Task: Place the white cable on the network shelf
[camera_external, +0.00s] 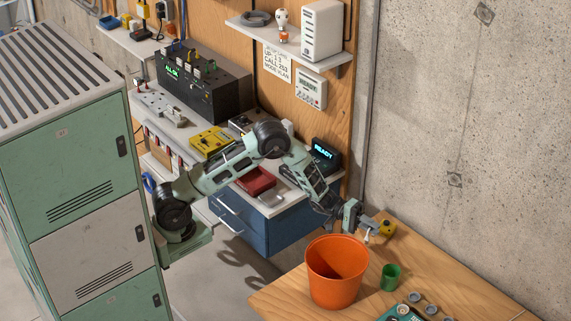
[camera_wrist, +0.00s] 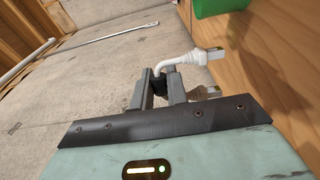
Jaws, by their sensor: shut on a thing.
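My gripper (camera_external: 358,217) is above the back left part of the wooden table, behind the orange bucket. In the wrist view my gripper (camera_wrist: 161,84) is shut on a short white cable (camera_wrist: 172,62). The cable curves out past the fingertips to a plug with a clear, metallic-looking end, and a second plug shows beside the right finger. In the external view only a small white bit of cable (camera_external: 367,236) shows below the fingers. A white wall shelf (camera_external: 291,57), likely the network shelf, is higher up and to the left. It carries a grey coil, a small white-and-orange item and a white router-like box (camera_external: 321,31).
The orange bucket (camera_external: 336,285) and a green cup (camera_external: 390,277) stand on the table (camera_external: 285,296). A yellow item (camera_external: 387,228) is close beside my gripper. A white wall meter (camera_external: 311,88) hangs below the shelf. A cluttered workbench is behind my arm, and green lockers (camera_external: 78,180) stand at left.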

